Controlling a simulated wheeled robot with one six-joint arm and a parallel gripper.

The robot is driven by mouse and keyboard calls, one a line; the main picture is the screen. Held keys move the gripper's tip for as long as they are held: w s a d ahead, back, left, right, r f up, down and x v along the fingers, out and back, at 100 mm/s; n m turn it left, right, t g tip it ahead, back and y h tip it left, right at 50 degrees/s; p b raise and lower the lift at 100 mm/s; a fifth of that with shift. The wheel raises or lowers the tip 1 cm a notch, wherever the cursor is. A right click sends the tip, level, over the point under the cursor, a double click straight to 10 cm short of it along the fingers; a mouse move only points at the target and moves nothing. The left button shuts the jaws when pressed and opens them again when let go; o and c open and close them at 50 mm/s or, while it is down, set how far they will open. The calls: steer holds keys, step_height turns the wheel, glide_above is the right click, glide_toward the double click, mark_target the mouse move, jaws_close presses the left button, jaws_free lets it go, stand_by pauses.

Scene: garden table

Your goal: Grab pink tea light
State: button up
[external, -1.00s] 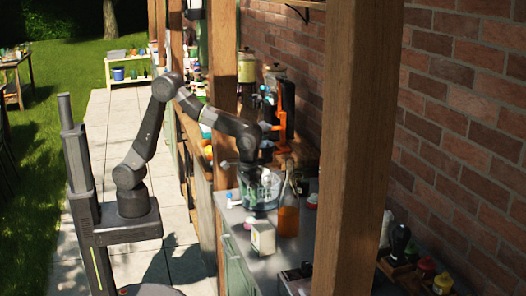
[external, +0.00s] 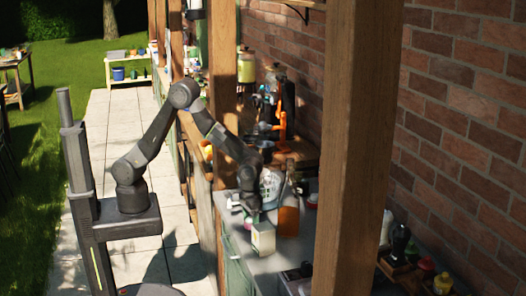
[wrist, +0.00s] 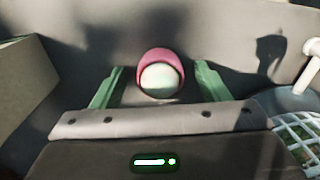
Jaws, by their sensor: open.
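The pink tea light (wrist: 158,55) shows in the wrist view as a pink round cup with a pale, rounded middle. It is on the grey counter, near the top centre. My gripper (wrist: 160,72) is open, with one green finger on each side of the tea light in the picture. A gap shows between the tea light and each finger. I cannot tell how far above the counter the fingertips are.
The cream carton (external: 263,238) stands close to my gripper; its side shows at the left of the wrist view (wrist: 25,80). A white mesh basket (wrist: 300,132) is close on the right. An orange bottle (external: 288,216) stands beside it. A wooden post (external: 355,150) blocks part of the external view.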

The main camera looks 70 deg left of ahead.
steer(key=c, duration=1.1)
